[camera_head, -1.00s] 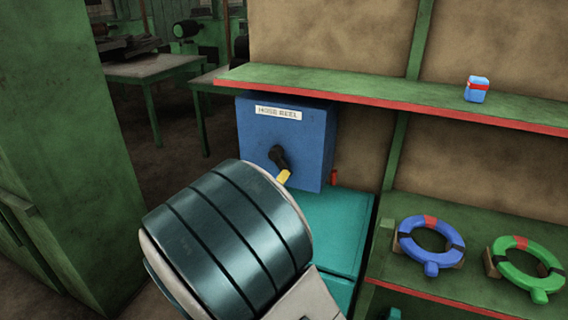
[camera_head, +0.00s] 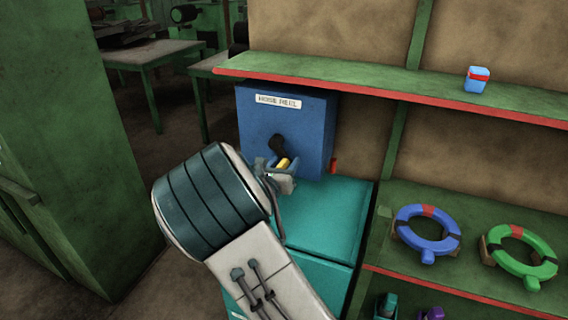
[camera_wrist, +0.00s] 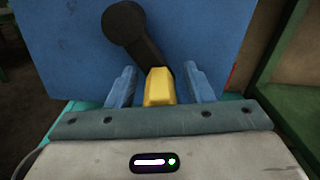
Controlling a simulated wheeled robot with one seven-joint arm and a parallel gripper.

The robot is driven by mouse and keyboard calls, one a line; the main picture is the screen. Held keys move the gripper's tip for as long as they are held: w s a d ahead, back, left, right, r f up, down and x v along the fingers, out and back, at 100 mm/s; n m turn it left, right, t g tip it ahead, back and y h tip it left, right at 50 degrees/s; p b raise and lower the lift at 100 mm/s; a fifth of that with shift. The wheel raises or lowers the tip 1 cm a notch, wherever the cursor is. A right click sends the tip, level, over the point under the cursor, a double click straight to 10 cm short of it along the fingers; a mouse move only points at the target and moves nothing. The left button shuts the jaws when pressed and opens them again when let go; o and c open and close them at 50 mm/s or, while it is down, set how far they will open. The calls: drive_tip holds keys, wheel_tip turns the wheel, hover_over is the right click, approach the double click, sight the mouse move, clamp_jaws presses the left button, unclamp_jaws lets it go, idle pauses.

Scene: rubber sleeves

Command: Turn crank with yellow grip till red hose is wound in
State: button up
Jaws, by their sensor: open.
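The blue hose reel box (camera_head: 311,133) stands on a teal cabinet and bears a white "HOSE REEL" label. Its black crank (camera_head: 278,144) is on the front face, with the yellow grip (camera_head: 283,163) at the lower right end of the crank arm. A small red piece, perhaps the hose end (camera_head: 333,166), shows at the box's right side. My gripper (camera_head: 279,166) is open at the yellow grip. In the wrist view the yellow grip (camera_wrist: 160,87) lies between the two fingers (camera_wrist: 162,84), with a gap on each side. The black crank (camera_wrist: 133,30) runs up and left from it.
The teal cabinet (camera_head: 325,215) is under the box. A green shelf with a red edge (camera_head: 360,80) runs just above the box and carries a small blue-red block (camera_head: 477,79).

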sight(268, 151)
clamp_jaws()
drive_tip(key=shift+w+a+f+m+b, duration=0.15)
drive_tip(key=shift+m+b, duration=0.15)
drive_tip(key=shift+b, duration=0.15)
drive_tip(key=b, duration=0.1)
drive_tip(key=m+b, duration=0.1)
drive_tip(key=b, duration=0.1)
drive_tip(key=shift+w+a+f+m, duration=0.15)
drive_tip(key=shift+a+f+m, duration=0.1)
drive_tip(key=shift+f+m, duration=0.1)
drive_tip(key=a+m+b, duration=0.1)
drive_tip(key=m+b, duration=0.2)
drive_tip(key=b, duration=0.3)
drive_tip(key=w+a+m+b, duration=0.1)
drive_tip(key=a+m+b, duration=0.1)
drive_tip(key=m+b, duration=0.2)
drive_tip(key=w+a+m+b, duration=0.1)
drive_tip(key=m+b, duration=0.3)
drive_tip(key=b, duration=0.4)
drive_tip(key=shift+w+a, duration=0.2)
drive_tip(key=shift+a, duration=0.05)
drive_tip(key=shift+w+a+r+m+b, duration=0.2)
drive_tip(key=shift+a+r+m+b, duration=0.2)
drive_tip(key=shift+m+b, duration=0.65)
